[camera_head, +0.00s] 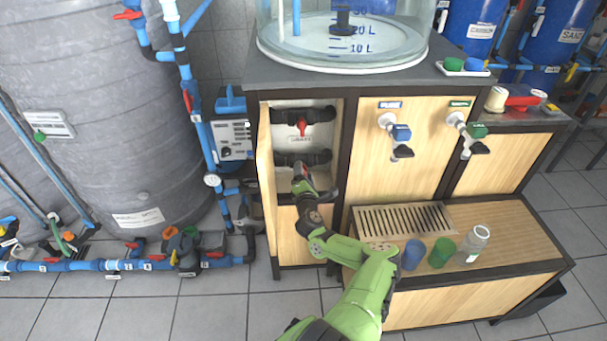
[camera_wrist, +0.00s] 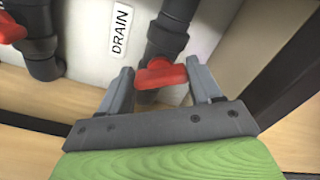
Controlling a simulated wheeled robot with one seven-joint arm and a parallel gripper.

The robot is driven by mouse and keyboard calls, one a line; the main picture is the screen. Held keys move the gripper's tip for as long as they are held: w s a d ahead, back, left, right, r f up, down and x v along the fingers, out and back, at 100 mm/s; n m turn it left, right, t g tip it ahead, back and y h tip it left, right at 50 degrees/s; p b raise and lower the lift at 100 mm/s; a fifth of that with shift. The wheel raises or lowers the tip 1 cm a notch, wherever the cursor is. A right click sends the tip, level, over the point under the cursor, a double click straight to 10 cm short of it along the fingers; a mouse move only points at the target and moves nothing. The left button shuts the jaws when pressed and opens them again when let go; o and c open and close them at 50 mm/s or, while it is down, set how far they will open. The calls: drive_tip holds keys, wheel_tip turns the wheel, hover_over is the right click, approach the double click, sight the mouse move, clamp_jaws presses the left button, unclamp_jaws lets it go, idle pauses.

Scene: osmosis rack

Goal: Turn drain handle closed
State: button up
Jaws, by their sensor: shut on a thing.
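The red drain handle (camera_wrist: 160,74) is on a dark grey pipe valve in the wrist view, beside a white DRAIN label (camera_wrist: 121,30). My gripper (camera_wrist: 161,80) has one finger on each side of the handle and is shut on it. The handle lies nearly crosswise to its pipe in this view. In the head view my gripper (camera_head: 302,172) reaches into the open cabinet compartment at the lower dark pipe (camera_head: 290,159). The gripper mostly hides the handle there.
A second red handle (camera_head: 302,127) is on the upper pipe; it also shows in the wrist view (camera_wrist: 10,28). An open wooden door (camera_head: 266,170) stands close left of my arm. Cups (camera_head: 413,254) and a drip grate (camera_head: 400,219) lie right.

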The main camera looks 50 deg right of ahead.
drive_tip(key=m, duration=0.3)
drive_tip(key=m+b, duration=0.1)
drive_tip(key=m, duration=0.1)
drive_tip(key=shift+s+d+r+m, duration=0.1)
drive_tip(key=shift+d+m, duration=0.05)
drive_tip(key=shift+m, duration=0.25)
idle(0.4)
drive_tip(key=o, duration=1)
drive_tip(key=shift+o, duration=0.3)
drive_tip(key=shift+f, duration=0.25)
